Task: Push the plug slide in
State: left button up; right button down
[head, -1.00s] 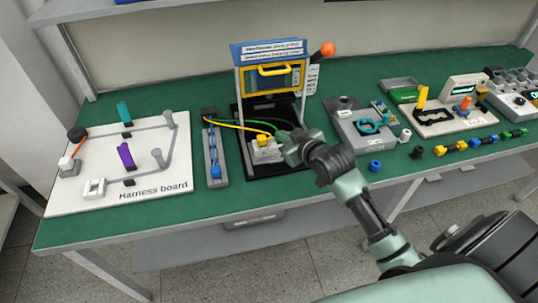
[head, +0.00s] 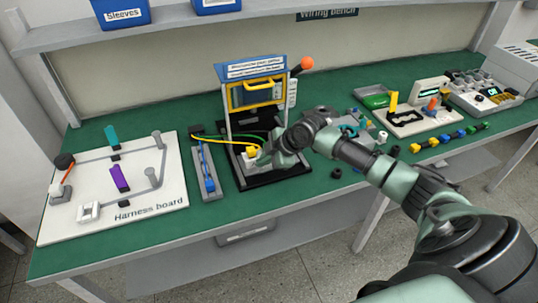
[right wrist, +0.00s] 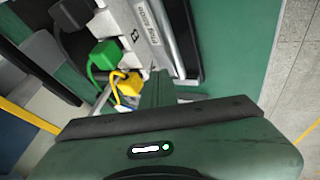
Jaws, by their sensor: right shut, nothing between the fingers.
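The test station has a black base (head: 282,178) and a raised yellow-framed window under a blue label board. The light plug slide (head: 251,162) sits low at its front, with a yellow plug (head: 252,150) and wires leading left. In the right wrist view the slide (right wrist: 150,28) carries lettering, beside a green plug (right wrist: 104,54) and a yellow plug (right wrist: 128,85). My right gripper (head: 264,158) is shut and empty, just right of the yellow plug, hiding the slide's right part. I cannot tell whether it touches the slide. My left gripper is out of view.
The harness board (head: 115,210) lies at the left, with a grey tray of blue cable (head: 209,180) between it and the station. A grey fixture, parts and instruments (head: 410,118) stand at the right. Green table (head: 225,215) is clear in front.

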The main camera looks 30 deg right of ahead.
aim_at(250, 168)
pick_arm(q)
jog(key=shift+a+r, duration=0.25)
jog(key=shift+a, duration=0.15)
pick_arm(e)
jog(key=shift+x, duration=1.65)
